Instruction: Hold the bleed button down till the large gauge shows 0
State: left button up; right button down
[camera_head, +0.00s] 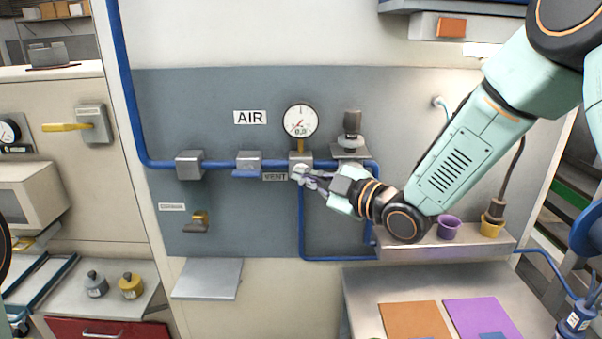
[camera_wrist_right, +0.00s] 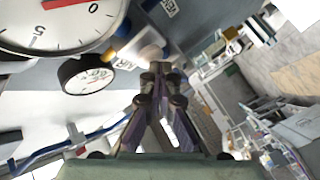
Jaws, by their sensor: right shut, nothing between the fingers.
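My right gripper (camera_head: 303,173) is shut and empty, its tips at the pale front of the grey block beside the VENT label (camera_head: 275,177). The tips cover the bleed button there, and I cannot tell how far it is pressed. In the right wrist view the shut fingertips (camera_wrist_right: 150,58) meet a pale, blurred surface. A large gauge (camera_wrist_right: 55,25) with a red needle fills the upper left of that view. It is partly cut off; its needle lies toward the 0 mark, but I cannot read it exactly. I do not make out my left gripper.
A smaller round gauge (camera_head: 300,120) reading about 0.0 stands above the block. A blue pipe (camera_head: 215,164) runs across the panel. A purple cup (camera_head: 449,228) sits on a ledge below my right arm.

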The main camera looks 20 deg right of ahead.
jog(key=shift+s, duration=0.15)
jog(key=shift+s+a+f, duration=0.1)
jog(key=shift+s+a, duration=0.15)
jog(key=shift+s, duration=0.45)
jog(key=s, duration=0.2)
jog(key=s+a, duration=0.1)
jog(key=s, duration=0.1)
jog(key=shift+s+a, duration=0.2)
jog(key=shift+s, duration=0.15)
jog(key=shift+w, duration=0.1)
